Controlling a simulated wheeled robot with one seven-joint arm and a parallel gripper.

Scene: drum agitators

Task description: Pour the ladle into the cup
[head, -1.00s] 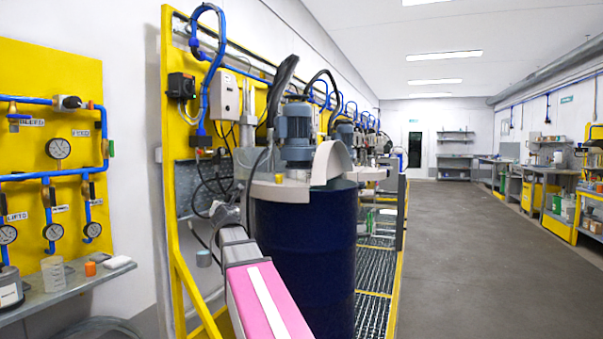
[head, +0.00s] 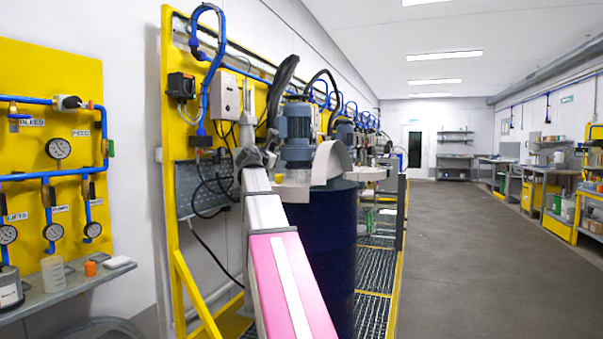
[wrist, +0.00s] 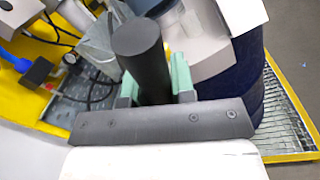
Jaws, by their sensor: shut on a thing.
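My gripper, in the wrist view (wrist: 154,92), has its two pale green pads on either side of a thick dark cylindrical handle, seemingly the ladle's (wrist: 139,52). The ladle's bowl cannot be made out, nor can its contents. In the head view my gripper (head: 252,157) is at the end of my raised arm, in front of the frame and left of the drum's motor. A translucent cup (head: 52,273) stands upright on the grey shelf at the far left, well apart from my gripper.
A dark blue drum (head: 328,250) with a motor (head: 296,133) and a curved grey cover (head: 331,161) stands right of my arm. The shelf (head: 75,281) also holds an orange piece (head: 90,268) and a white one. A yellow frame (head: 170,150) stands between shelf and drum. Open floor lies right.

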